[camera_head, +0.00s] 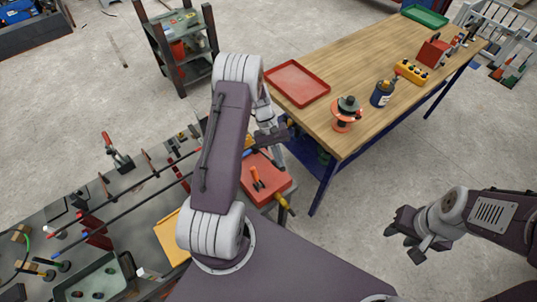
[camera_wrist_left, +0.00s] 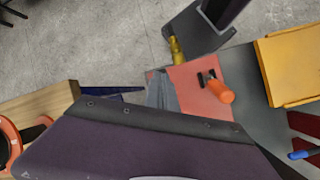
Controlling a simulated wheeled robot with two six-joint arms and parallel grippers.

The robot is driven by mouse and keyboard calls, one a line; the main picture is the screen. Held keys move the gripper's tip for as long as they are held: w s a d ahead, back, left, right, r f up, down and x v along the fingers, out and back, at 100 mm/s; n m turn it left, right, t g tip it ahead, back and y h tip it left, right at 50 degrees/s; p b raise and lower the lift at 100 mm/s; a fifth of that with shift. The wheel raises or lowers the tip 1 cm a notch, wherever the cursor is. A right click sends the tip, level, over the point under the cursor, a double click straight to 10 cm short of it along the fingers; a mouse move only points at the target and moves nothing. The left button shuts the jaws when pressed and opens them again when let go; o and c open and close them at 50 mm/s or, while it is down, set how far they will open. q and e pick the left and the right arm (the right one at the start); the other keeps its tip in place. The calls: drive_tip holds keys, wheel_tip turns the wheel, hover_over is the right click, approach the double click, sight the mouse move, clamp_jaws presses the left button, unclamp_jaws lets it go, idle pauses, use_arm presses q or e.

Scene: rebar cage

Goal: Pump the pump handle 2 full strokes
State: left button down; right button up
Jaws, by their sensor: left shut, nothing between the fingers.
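An orange handle (camera_head: 256,178) on a dark bracket stands on a red block (camera_head: 275,183) at the right end of the grey bench. I take it as the pump handle, though I cannot be sure. It also shows in the left wrist view (camera_wrist_left: 220,92), on the red surface (camera_wrist_left: 190,84). My left gripper (camera_head: 270,136) is shut and empty, above and beyond the red block, apart from the handle. My left arm partly hides the bench. My right gripper (camera_head: 403,245) is open and empty over the floor at the right.
A wooden table (camera_head: 345,75) bears a red tray (camera_head: 297,83), an orange spool (camera_head: 346,114) and a blue bottle (camera_head: 382,94). The grey bench holds long bars, a red-handled clamp (camera_head: 117,151) and a yellow tray (camera_head: 172,237). A dark shelf (camera_head: 180,45) stands behind.

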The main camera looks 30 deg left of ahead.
use_arm(q)
drive_tip(key=shift+d+f+b, duration=0.2)
drive_tip(key=shift+f+b, duration=0.25)
drive_tip(key=shift+f, duration=0.2)
drive_tip(key=shift+s+f, duration=0.1)
drive_tip(key=shift+f, duration=0.05)
drive_tip(key=shift+d+f+b, duration=0.15)
drive_tip(key=shift+f+b, duration=0.3)
drive_tip(key=shift+f, duration=0.25)
drive_tip(key=shift+s+d+f+b, duration=0.1)
drive_tip(key=shift+f+b, duration=0.4)
drive_tip(key=p+v, duration=0.3)
drive_tip(key=v, duration=0.2)
drive_tip(key=d+p+v, duration=0.1)
drive_tip(key=p+v, duration=0.1)
drive_tip(key=v, duration=0.1)
drive_tip(key=shift+s+a+r+p, duration=0.15)
drive_tip(key=shift+r+p, duration=0.2)
drive_tip(key=shift+r, duration=0.1)
drive_tip(key=shift+f, duration=0.1)
